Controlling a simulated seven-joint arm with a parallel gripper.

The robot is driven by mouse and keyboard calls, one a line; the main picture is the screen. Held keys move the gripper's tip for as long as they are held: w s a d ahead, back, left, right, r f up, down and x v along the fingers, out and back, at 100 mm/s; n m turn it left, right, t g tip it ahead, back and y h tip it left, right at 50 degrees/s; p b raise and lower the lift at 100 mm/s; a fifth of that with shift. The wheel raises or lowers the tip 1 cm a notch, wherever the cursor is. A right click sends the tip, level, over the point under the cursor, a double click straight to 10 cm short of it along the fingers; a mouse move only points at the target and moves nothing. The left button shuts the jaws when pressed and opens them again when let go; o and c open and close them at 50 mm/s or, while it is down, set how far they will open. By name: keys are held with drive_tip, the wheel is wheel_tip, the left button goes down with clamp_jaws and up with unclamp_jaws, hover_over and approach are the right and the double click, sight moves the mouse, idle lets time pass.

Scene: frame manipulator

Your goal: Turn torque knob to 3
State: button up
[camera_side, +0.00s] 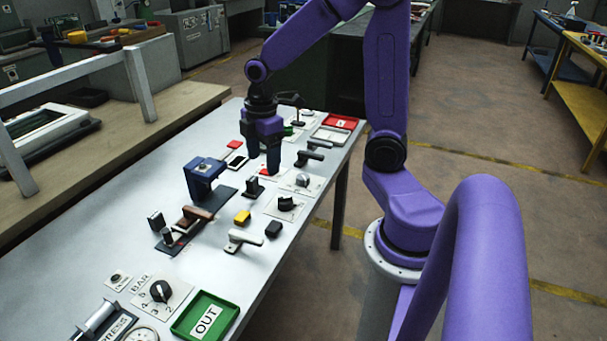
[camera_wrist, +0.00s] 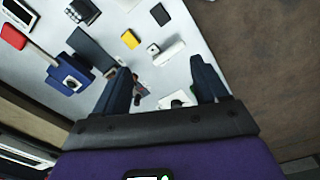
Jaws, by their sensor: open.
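My gripper (camera_side: 262,163) is above the middle of the bench, pointing down, its fingers apart and nothing between them. In the wrist view the two fingers (camera_wrist: 160,66) are also spread. A dark knob on a white plate (camera_side: 287,203) sits in front of my gripper, and a silver knob on a white plate (camera_side: 302,180) sits to its right. A black knob (camera_side: 160,291) with a pointer sits on a plate marked BAR with numbers, at the front left. No label reading torque is legible, so I cannot tell which knob it is.
A blue block device (camera_side: 204,172), a brown-handled piece (camera_side: 195,213), a yellow block (camera_side: 242,217) and a grey lever (camera_side: 243,236) stand on the bench. A green OUT tray (camera_side: 232,306) is at the front and a red tray (camera_side: 341,121) at the back.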

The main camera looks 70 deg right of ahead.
drive_tip(key=w+d+f, duration=0.2)
drive_tip(key=w+d, duration=0.1)
drive_tip(key=d, duration=1)
approach(304, 176)
drive_tip(key=f, duration=0.9)
drive_tip(key=shift+w+a, duration=0.15)
drive_tip(key=shift+w, duration=0.05)
drive_tip(key=shift+r, duration=0.1)
drive_tip(key=c, duration=1.1)
